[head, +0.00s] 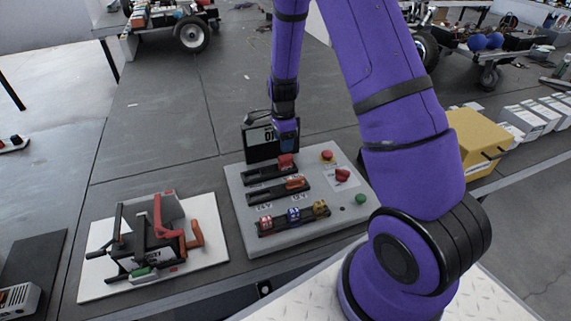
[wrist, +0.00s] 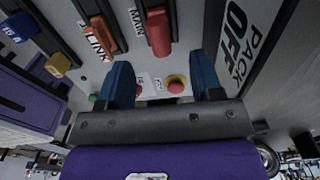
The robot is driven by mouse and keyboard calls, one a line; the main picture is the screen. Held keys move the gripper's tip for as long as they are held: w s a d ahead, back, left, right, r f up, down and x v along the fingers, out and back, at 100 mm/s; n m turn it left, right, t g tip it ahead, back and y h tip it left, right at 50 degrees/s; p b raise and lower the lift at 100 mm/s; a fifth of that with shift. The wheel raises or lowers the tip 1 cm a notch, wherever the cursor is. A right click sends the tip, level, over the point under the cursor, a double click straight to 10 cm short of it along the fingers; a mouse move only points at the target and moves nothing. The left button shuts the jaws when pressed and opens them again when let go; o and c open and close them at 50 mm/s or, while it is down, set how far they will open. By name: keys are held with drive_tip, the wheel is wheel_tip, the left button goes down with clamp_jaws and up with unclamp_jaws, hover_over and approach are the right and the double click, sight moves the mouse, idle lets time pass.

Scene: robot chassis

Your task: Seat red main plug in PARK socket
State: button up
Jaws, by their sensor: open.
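The red main plug (head: 286,161) sits at the right end of the rear black track on the grey panel (head: 240,205). In the wrist view the red plug (wrist: 157,30) stands beside a "MAIN" label. My gripper (head: 285,133) is above and just behind the red plug. In the wrist view my gripper (wrist: 163,60) is open, its two blue fingers apart with nothing gripped between them. The red plug appears beyond the fingertips; contact cannot be told. No PARK label is readable, so I cannot tell which socket it is.
An orange-red plug (head: 295,184) by a "LINK" label sits on the track in front. Several coloured blocks (head: 293,215) line the front rail. A clamp fixture (head: 150,240) stands left.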

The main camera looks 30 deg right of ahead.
sight(284, 156)
wheel_tip(284, 156, down, 9)
drive_tip(key=shift+s+d+f, duration=0.1)
drive_tip(key=shift+s+f, duration=0.05)
idle(0.4)
drive_tip(key=c, duration=1)
